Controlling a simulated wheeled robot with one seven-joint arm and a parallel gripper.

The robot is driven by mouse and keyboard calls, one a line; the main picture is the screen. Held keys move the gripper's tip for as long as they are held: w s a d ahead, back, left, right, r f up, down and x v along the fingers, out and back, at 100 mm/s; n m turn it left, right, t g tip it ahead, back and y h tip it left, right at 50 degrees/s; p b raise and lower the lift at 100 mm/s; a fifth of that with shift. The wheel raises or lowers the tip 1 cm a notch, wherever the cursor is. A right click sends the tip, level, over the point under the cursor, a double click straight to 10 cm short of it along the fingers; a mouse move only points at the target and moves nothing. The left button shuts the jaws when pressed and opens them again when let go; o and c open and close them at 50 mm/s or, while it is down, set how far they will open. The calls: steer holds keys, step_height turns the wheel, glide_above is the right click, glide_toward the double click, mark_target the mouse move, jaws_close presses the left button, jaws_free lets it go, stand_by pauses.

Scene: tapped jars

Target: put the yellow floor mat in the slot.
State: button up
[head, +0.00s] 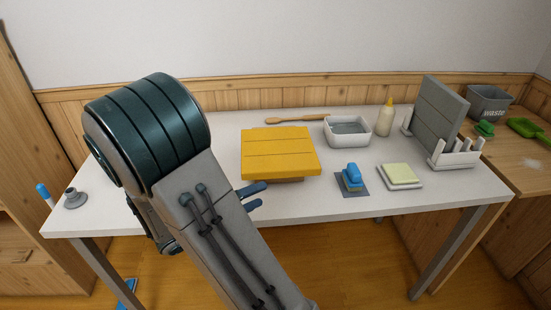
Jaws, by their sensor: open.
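The yellow floor mat (278,150) is a flat square panel with seam lines. It lies on a low support near the middle of the white table, overhanging it. A white slotted rack (456,157) stands at the table's right end, with a large grey panel (440,110) upright in it. Other gaps between the rack's prongs look empty. My gripper (258,195) shows only its blue fingers, apart and empty, just in front of the mat's near left edge. My own arm hides the rest of the gripper and part of the table.
A white basin (347,131), a yellow-capped bottle (386,118) and a wooden brush (300,119) stand or lie at the back. A blue scrubber (352,178) and a pale yellow pad on a dish (399,175) lie between mat and rack. A waste bin (489,104) is at far right.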

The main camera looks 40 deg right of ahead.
mark_target(282, 175)
steer(key=w+n, duration=0.1)
steer(key=w+f+n+t+h, duration=0.1)
steer(key=n, duration=0.1)
steer(key=shift+a+t, duration=0.2)
steer(key=shift+t, duration=0.1)
steer(key=shift+w+d+b, duration=0.1)
steer(key=shift+d+b, duration=0.2)
steer(key=shift+d, duration=0.05)
steer(key=d, duration=0.7)
steer(key=shift+w+d+b, duration=0.35)
steer(key=shift+w, duration=0.05)
steer(key=shift+w+d+f+b, duration=0.15)
steer(key=shift+w+d+b, duration=0.1)
steer(key=shift+d, duration=1.05)
steer(key=shift+w+d+f+b, duration=0.1)
steer(key=shift+d+b, duration=0.15)
steer(key=shift+d, duration=1.05)
jaws_close()
